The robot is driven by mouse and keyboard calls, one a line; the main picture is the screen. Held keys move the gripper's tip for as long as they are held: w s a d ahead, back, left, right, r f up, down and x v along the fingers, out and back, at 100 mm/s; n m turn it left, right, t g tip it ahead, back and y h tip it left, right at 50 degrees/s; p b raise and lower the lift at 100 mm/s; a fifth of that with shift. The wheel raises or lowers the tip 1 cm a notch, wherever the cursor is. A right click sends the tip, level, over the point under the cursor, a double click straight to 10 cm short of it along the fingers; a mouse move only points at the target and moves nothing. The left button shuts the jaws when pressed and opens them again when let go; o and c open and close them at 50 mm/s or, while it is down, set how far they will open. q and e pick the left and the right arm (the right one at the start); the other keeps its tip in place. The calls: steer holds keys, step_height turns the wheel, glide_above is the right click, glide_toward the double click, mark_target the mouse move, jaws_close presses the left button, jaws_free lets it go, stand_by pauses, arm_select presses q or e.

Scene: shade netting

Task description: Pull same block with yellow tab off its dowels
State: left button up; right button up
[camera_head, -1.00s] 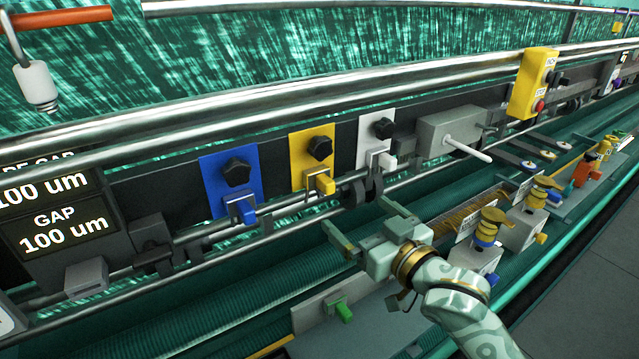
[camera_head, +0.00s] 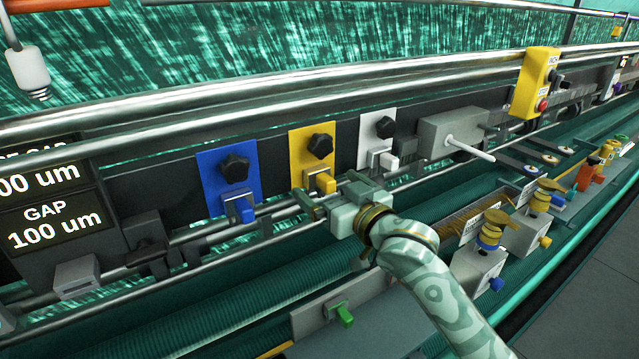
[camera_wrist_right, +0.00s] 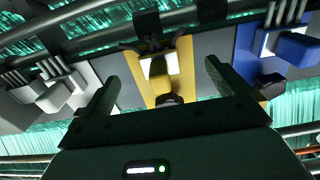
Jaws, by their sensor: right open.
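The yellow plate (camera_head: 302,160) hangs on the dark rail with a black knob (camera_head: 320,146) and a yellow tab (camera_head: 325,183) on a pale block at its lower end. My right gripper (camera_head: 321,188) is open in front of the tab, its two fingers spread to either side. In the right wrist view the yellow plate (camera_wrist_right: 182,55) and its shaded tab block (camera_wrist_right: 158,67) lie between the open fingers (camera_wrist_right: 160,85), with nothing visibly gripped. The dowels behind the block cannot be made out. My left gripper is not in view.
A blue plate (camera_head: 213,180) with a blue tab is left of the yellow one, and a white plate (camera_head: 369,135) with a white tab is right. Steel bars run along the rail. A grey box with a rod (camera_head: 455,132) stands farther right. Spools on blocks (camera_head: 490,240) sit at lower right.

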stand_by(0.3)
steer(key=shift+p, duration=0.55)
jaws_close()
